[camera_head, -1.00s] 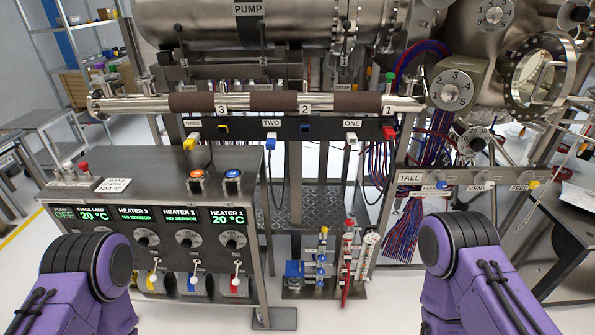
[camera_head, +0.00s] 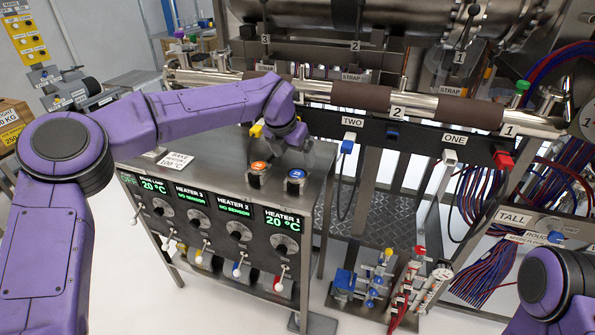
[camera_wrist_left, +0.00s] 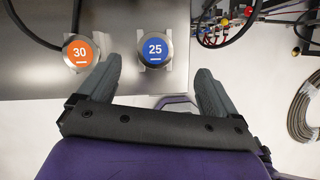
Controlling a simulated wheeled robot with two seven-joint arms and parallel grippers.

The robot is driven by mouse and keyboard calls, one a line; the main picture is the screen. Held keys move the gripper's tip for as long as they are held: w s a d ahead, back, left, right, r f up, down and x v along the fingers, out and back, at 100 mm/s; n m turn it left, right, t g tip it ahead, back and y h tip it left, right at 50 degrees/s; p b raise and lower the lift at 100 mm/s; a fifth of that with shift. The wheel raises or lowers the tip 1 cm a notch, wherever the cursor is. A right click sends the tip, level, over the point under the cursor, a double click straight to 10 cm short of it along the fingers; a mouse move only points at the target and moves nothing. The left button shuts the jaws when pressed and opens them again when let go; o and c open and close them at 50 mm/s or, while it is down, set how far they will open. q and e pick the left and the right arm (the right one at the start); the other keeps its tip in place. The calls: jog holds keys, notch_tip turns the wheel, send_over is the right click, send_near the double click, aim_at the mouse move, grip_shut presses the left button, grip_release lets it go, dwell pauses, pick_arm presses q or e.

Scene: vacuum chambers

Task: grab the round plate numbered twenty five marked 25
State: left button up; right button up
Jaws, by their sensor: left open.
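The round plate marked 25 (camera_wrist_left: 155,49) is blue with white digits, on a pale metal fitting at the edge of the steel bench top. It also shows as the blue disc on top of the heater cabinet in the head view (camera_head: 296,175). My left gripper (camera_wrist_left: 157,70) is open and empty. In the wrist view its two fingers point towards the blue plate, one to each side, apart from it. In the head view my left wrist hangs just behind the plate. My right gripper is out of view.
An orange round plate marked 30 (camera_wrist_left: 80,52) sits close to the left of the blue one. The heater cabinet (camera_head: 230,225) has knobs and switches on its front. A steel pipe (camera_head: 450,109) with brown wraps runs behind. A black cable lies on the bench top.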

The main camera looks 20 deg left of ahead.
aim_at(297, 173)
pick_arm(q)
jog(key=shift+w+d+f, duration=0.1)
jog(key=shift+d+f, duration=0.05)
jog(key=shift+f, duration=0.3)
jog(key=x, duration=0.2)
jog(key=p+x, duration=0.1)
jog(key=a+p+x, duration=0.1)
jog(key=x, duration=0.1)
jog(key=shift+f, duration=0.7)
jog(key=shift+w, duration=0.1)
jog(key=c, duration=1.3)
